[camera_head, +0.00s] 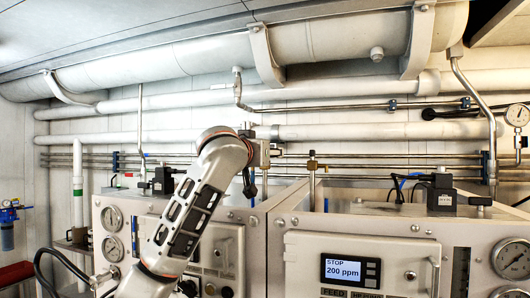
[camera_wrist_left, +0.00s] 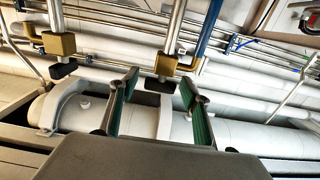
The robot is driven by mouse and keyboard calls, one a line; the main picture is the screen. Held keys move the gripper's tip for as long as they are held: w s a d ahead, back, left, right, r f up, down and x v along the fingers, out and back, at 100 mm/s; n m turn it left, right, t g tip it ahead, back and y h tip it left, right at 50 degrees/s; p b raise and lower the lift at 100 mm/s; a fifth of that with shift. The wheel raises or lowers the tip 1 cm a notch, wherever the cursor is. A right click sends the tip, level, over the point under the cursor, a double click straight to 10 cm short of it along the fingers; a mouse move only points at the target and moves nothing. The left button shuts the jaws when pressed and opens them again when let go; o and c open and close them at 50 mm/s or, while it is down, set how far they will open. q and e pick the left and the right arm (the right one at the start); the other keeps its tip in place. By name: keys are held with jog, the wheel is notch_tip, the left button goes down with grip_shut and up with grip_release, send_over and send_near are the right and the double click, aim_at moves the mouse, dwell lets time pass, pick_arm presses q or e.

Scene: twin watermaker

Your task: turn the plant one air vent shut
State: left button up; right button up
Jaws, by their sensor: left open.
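Two small brass valves, each with a black knob on a metal pipe, show in the left wrist view: one at the left (camera_wrist_left: 60,44) and one near the middle (camera_wrist_left: 165,63). No label shows which belongs to plant one. My left gripper (camera_wrist_left: 160,82) is open, its two green-lined fingers on either side of the middle valve's black knob (camera_wrist_left: 161,84). I cannot tell whether they touch it. In the head view my left gripper (camera_head: 256,182) is above the gap between the two machines, left of a brass valve (camera_head: 312,164). My right gripper is not in view.
The left machine (camera_head: 225,236) and right machine (camera_head: 300,262) carry gauges; the right one's display (camera_head: 350,268) reads STOP, 200 ppm. Horizontal pipes (camera_head: 360,131) and thin metal lines run behind my gripper. Black fittings (camera_head: 441,192) stand on the right machine.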

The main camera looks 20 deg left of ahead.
pick_arm(q)
jog(key=c, duration=1.1)
jog(key=shift+h, duration=0.3)
jog(key=m+g+h, duration=0.1)
jog(key=m+h, duration=0.2)
jog(key=h, duration=0.1)
jog(key=m+g+h, duration=0.2)
jog(key=m+h, duration=0.1)
jog(key=h, duration=0.1)
jog(key=shift+a+r+h, duration=0.1)
jog(key=shift+a+h, duration=0.1)
jog(key=shift+h, duration=0.2)
jog(key=m+g+h, duration=0.4)
jog(key=shift+d, duration=0.15)
jog(key=shift+h, duration=0.3)
jog(key=shift+m+g+h, duration=0.7)
jog(key=shift+m+g, duration=0.4)
jog(key=shift+g, duration=0.3)
